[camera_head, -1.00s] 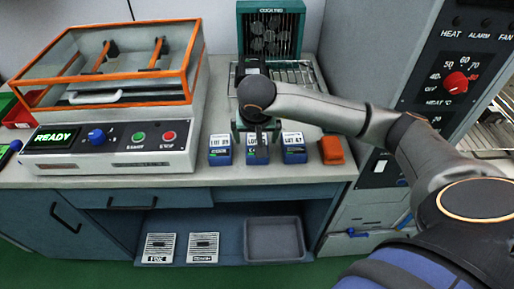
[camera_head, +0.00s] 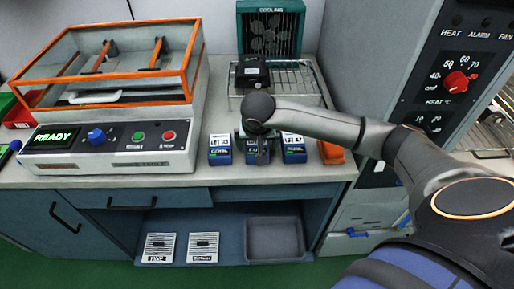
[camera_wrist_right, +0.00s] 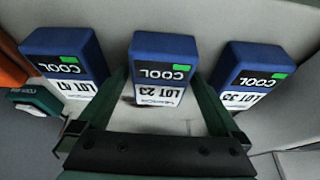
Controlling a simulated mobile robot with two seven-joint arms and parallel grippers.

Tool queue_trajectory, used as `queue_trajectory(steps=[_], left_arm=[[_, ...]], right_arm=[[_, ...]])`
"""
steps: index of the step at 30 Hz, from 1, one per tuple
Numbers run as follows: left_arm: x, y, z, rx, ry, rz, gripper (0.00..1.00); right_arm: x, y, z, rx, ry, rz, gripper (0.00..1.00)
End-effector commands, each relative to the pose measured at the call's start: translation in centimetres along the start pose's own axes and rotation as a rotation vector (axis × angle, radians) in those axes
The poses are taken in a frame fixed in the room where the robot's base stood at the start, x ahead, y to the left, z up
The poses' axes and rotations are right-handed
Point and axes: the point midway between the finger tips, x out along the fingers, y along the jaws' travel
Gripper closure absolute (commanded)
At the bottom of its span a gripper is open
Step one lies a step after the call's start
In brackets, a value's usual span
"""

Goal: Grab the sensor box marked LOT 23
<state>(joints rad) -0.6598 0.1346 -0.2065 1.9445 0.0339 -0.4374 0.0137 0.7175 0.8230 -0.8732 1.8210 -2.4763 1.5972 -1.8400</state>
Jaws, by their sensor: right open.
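The blue and white box marked LOT 23 (camera_wrist_right: 162,68) is the middle one of three in the right wrist view. In the head view this middle box (camera_head: 257,157) is partly hidden behind my right gripper (camera_head: 262,148). In the right wrist view my right gripper (camera_wrist_right: 160,88) is open, its green fingers reaching toward the box, one to each side of its white label. I cannot tell whether they touch it. The label and a green patch by the word COOL show upside down there. My left gripper is not in view.
A similar box (camera_head: 220,149) stands close on the left and another (camera_head: 293,148) close on the right. An orange object (camera_head: 331,152) lies further right. Behind are a wire rack (camera_head: 300,78) with a black item (camera_head: 252,72) and a cooling fan (camera_head: 270,35).

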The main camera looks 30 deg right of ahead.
Motion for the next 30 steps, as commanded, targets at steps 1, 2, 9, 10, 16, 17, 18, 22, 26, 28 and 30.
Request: queue_trajectory(steps=[1, 2, 9, 10, 16, 17, 18, 22, 26, 28, 30], left_arm=[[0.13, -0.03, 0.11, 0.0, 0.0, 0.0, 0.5], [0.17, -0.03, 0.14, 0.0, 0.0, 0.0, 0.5], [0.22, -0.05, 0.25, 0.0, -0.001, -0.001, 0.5], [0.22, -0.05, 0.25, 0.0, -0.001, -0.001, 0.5], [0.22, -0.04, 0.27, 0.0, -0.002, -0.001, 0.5], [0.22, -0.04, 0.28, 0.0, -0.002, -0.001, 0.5], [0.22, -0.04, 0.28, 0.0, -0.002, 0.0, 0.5], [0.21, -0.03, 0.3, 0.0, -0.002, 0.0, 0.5], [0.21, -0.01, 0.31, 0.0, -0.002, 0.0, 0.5], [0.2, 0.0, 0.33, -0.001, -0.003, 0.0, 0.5], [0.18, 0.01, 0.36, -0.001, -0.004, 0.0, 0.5]], right_arm=[[0.11, 0.0, 0.03, 0.0, 0.001, 0.0, 0.0], [0.14, -0.01, 0.04, 0.0, 0.001, -0.001, 0.0], [0.18, -0.01, 0.07, 0.0, 0.0, -0.001, 0.12], [0.18, -0.01, 0.07, 0.0, 0.0, -0.001, 0.16], [0.2, 0.0, 0.08, 0.0, 0.0, 0.0, 0.38], [0.2, 0.0, 0.09, 0.0, 0.0, 0.0, 0.42], [0.2, 0.0, 0.09, 0.0, 0.0, 0.0, 0.46], [0.2, 0.0, 0.09, 0.0, 0.0, 0.0, 0.61], [0.21, 0.01, 0.1, 0.0, 0.0, 0.0, 0.75], [0.21, 0.01, 0.1, 0.0, 0.0, 0.0, 0.83], [0.17, -0.01, 0.06, 0.001, 0.001, -0.001, 0.89]])
